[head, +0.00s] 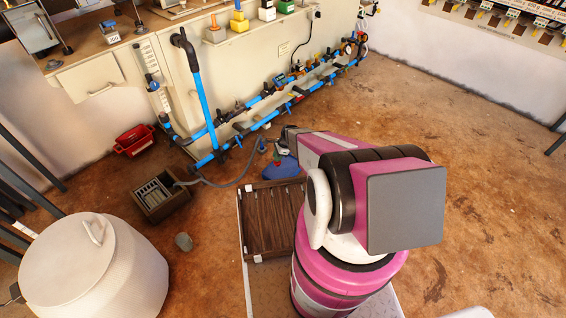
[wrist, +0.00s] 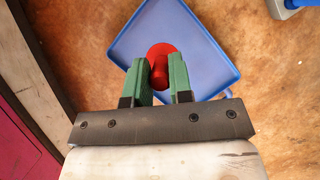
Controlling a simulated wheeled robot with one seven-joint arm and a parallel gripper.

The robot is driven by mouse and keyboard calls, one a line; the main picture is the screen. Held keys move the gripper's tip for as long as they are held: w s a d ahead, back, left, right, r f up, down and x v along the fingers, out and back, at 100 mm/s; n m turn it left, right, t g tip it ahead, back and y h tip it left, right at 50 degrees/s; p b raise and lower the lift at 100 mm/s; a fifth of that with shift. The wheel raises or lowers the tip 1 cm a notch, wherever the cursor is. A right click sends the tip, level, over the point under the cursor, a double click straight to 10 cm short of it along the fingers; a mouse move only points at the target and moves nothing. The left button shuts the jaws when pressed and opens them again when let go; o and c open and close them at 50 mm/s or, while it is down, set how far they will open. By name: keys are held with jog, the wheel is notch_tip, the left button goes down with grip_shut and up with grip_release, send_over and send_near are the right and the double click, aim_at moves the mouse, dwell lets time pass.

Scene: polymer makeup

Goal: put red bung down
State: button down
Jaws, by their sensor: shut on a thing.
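The red bung (wrist: 161,50) is between the green fingers of my gripper (wrist: 158,74) in the wrist view. It has a round, wider far end and a narrower part between the fingers. My gripper is shut on it. Beyond it is a shallow blue tray (wrist: 207,72) with a raised rim, and the bung shows against its middle. I cannot tell whether the bung touches the tray. In the head view my arm hides the bung, and the fingers cannot be made out.
A blue shape (head: 284,168) shows on the floor beside my arm in the head view. A dark slatted wooden panel (head: 270,222) lies nearby. Blue pipework (head: 200,92) runs along the bench, and a white lidded drum (head: 85,262) stands at lower left. The floor at right is clear.

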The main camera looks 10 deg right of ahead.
jog(key=shift+w+d+f, duration=0.25)
jog(key=shift+d+f, duration=0.35)
jog(key=shift+f, duration=0.45)
jog(key=shift+w+d+f, duration=0.25)
jog(key=shift+d+f, duration=0.35)
jog(key=shift+f, duration=0.5)
jog(key=shift+w+d+f, duration=0.25)
jog(key=shift+d+f, duration=0.35)
jog(key=shift+f, duration=0.45)
jog(key=shift+f, duration=0.15)
jog(key=c, duration=1)
grip_release()
